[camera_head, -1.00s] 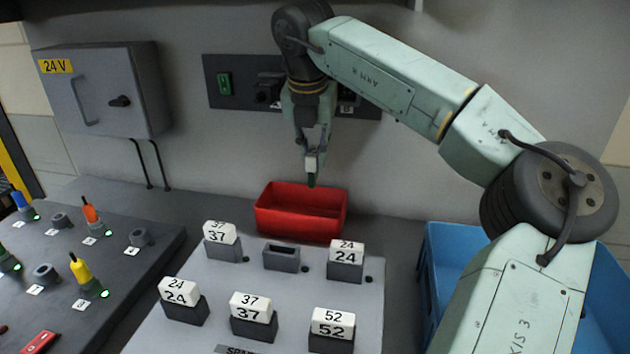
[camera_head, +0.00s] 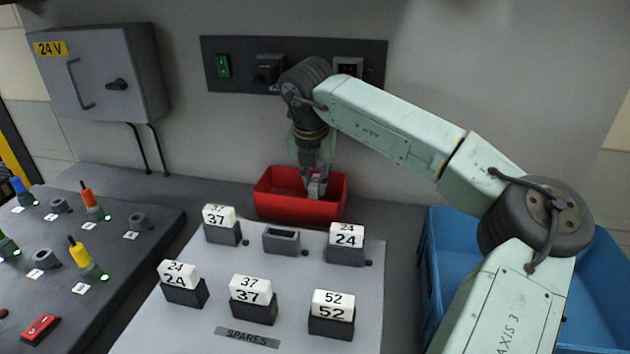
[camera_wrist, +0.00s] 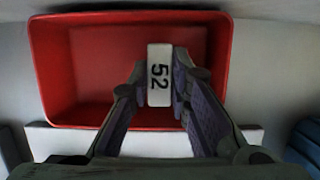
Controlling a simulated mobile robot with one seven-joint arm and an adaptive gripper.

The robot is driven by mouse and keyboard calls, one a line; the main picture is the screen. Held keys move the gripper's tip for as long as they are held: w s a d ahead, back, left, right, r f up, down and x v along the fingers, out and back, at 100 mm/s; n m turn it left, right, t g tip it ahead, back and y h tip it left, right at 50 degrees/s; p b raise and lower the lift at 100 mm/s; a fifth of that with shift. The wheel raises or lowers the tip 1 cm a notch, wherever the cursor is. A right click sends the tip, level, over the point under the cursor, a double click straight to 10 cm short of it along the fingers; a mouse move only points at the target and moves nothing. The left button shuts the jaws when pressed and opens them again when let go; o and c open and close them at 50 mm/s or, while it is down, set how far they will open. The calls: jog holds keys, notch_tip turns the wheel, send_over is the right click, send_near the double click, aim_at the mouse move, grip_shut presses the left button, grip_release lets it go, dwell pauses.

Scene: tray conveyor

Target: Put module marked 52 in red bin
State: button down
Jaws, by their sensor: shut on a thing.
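My gripper (camera_head: 316,186) points down into the red bin (camera_head: 270,206). In the wrist view my gripper (camera_wrist: 160,90) is shut on a white module marked 52 (camera_wrist: 159,66), with a finger on each side of it. The red bin's floor (camera_wrist: 95,65) shows behind and around the module in that view. I cannot tell whether the module touches the floor. Another module marked 52 (camera_head: 333,303) sits in a dark holder at the front right of the spares board.
The spares board (camera_head: 200,330) carries modules marked 37 (camera_head: 218,217), 24 (camera_head: 347,236), 24 (camera_head: 178,273) and 37 (camera_head: 250,290), and an empty holder (camera_head: 282,241). A blue crate (camera_head: 440,250) stands right. A panel with plugs (camera_head: 120,265) lies left.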

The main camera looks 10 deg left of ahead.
jog(key=shift+f+b, duration=0.2)
jog(key=shift+b, duration=0.1)
jog(key=c, duration=1.5)
grip_release()
jog(key=shift+r, duration=0.1)
jog(key=shift+r, duration=0.15)
jog(key=b+v, duration=0.2)
jog(key=v, duration=1)
jog(key=shift+s, duration=0.1)
